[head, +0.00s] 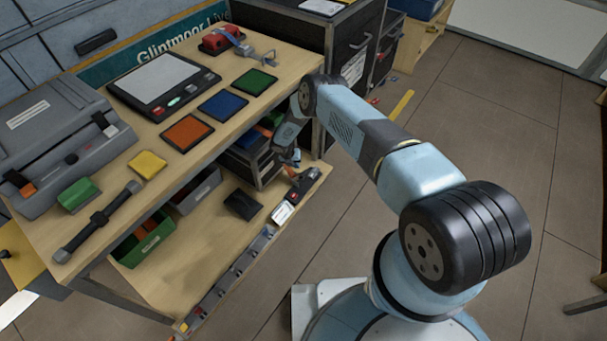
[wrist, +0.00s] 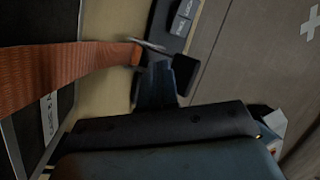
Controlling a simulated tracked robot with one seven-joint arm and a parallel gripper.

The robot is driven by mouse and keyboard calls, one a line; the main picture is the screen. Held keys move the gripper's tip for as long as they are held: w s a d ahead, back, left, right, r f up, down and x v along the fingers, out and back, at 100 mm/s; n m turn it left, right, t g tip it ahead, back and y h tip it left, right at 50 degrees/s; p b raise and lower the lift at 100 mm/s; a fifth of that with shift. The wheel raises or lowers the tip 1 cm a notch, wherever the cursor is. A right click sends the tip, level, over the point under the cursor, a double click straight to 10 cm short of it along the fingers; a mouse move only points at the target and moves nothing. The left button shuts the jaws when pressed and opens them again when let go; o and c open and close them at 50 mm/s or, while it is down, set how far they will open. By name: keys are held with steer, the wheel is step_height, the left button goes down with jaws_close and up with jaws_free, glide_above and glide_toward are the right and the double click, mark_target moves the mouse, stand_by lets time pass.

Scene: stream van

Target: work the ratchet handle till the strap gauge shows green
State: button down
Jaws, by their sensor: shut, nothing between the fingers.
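In the head view the dark ratchet (head: 302,184) sits at the right end of the lower shelf. A short piece of orange strap (head: 291,168) shows beside it. In the wrist view the orange strap (wrist: 65,72) runs in from the left to a metal bar and a dark ratchet part (wrist: 187,73). My gripper (head: 291,157) is low over the shelf at the ratchet. In the wrist view my gripper (wrist: 158,82) is shut and empty, close beside the dark part; I cannot tell whether they touch. A small white-faced unit (head: 283,212) lies near the ratchet; I cannot read a gauge colour.
A dark drawer box (head: 250,165) stands on the lower shelf (head: 205,250) beside my gripper. A black pad (head: 242,205) and a green bin (head: 143,240) are farther left. The upper bench (head: 225,70) overhangs this shelf. Floor (head: 490,140) to the right is mostly clear.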

steer(key=shift+w+a+r, duration=0.9)
steer(key=shift+a+r, duration=0.25)
steer(key=shift+a, duration=0.05)
